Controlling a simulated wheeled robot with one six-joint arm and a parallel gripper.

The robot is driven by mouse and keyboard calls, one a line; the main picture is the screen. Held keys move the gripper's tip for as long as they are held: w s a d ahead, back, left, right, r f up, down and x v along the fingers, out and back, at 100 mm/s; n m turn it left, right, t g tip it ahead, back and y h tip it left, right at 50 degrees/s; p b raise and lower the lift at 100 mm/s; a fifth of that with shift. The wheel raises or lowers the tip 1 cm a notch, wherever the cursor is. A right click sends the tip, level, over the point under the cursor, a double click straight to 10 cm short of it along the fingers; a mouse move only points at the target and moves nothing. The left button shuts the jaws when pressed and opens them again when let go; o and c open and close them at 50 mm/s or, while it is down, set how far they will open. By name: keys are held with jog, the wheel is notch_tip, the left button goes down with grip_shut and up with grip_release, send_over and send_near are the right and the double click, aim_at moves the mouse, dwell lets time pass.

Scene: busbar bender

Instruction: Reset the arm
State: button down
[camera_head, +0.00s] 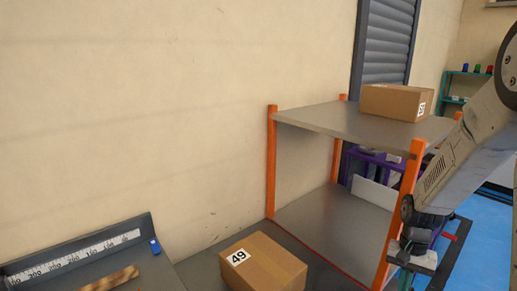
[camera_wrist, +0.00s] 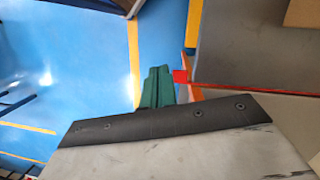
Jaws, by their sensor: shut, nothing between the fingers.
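In the wrist view, my gripper (camera_wrist: 156,72) shows as two green fingers close together beyond a dark edge plate. They are shut with nothing between them. Blue floor lies beneath them, and the shelf edge is just to their right. In the head view, my arm comes down from the upper right, in front of the shelf's right side. The fingers are hard to make out there.
An orange-posted shelf (camera_head: 335,122) carries a cardboard box (camera_head: 388,101) on top. Its lower board (camera_head: 335,228) looks bare. A box marked 49 (camera_head: 270,266) sits in front, right of a ruler-marked fixture (camera_head: 85,250). Blue floor (camera_head: 488,222) is open at right.

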jog(key=s+a+r+n+t, duration=0.1)
jog(key=s+a+r+n, duration=0.2)
jog(key=s+a+r, duration=0.3)
jog(key=s+a+r+n+t, duration=0.2)
jog(key=s+a+r+n, duration=0.2)
jog(key=s+r, duration=1)
notch_tip(320, 180, up, 5)
jog(key=a, duration=0.3)
jog(key=shift+s+t+h, duration=0.3)
jog(key=shift+h, duration=0.1)
